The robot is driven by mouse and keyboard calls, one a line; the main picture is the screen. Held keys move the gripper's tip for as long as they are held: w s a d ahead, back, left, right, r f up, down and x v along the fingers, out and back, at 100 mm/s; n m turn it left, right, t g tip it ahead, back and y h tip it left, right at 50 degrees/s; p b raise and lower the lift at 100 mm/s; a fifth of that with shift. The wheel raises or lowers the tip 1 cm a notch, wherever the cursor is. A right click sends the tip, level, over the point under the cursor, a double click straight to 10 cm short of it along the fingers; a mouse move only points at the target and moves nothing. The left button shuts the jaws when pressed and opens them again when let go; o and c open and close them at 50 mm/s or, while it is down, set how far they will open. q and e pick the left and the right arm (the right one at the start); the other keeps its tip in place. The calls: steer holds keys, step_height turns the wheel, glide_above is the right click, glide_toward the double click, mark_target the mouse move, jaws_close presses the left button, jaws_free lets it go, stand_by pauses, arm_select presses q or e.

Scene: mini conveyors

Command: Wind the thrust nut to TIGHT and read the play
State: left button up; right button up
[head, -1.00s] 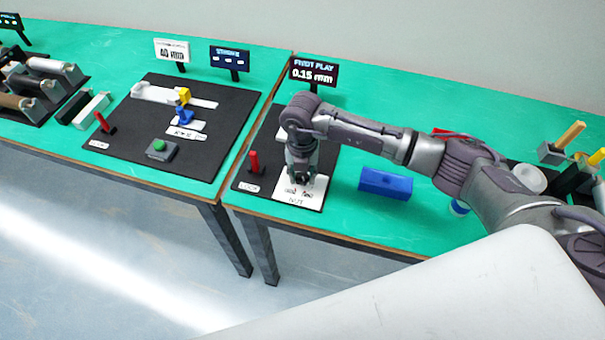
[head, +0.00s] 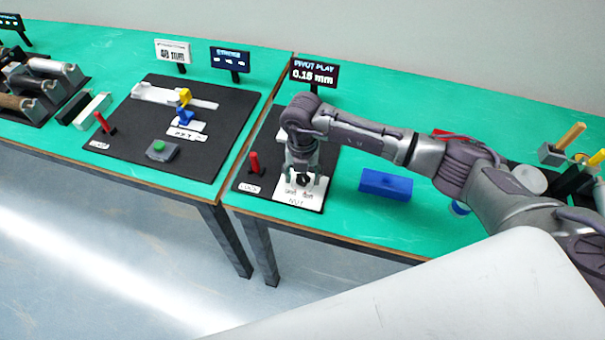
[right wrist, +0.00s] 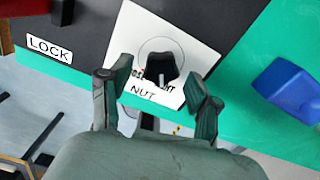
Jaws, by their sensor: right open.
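The thrust nut (right wrist: 162,66) is a dark lobed knob on a white plate (right wrist: 188,38) marked NUT. A light pointer line on it points down in the right wrist view, between scale words that are partly covered. My right gripper (right wrist: 157,76) is open, with one finger either side of the nut and visible gaps. In the head view my right gripper (head: 305,182) is over the white plate, pointing down. The PIVOT PLAY display (head: 314,73) stands behind and seems to read 0.16 mm; the last digit is small. My left gripper is out of view.
A red LOCK lever (head: 254,163) stands left of the nut plate. A blue block (head: 385,184) lies to the right on the green table. Another black board (head: 215,150) with a green button (head: 160,146) is further left, across a table seam.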

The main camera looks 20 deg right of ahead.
mark_target(302, 179)
steer(key=shift+r, duration=0.1)
step_height(302, 179, up, 12)
stand_by(0.4)
stand_by(0.4)
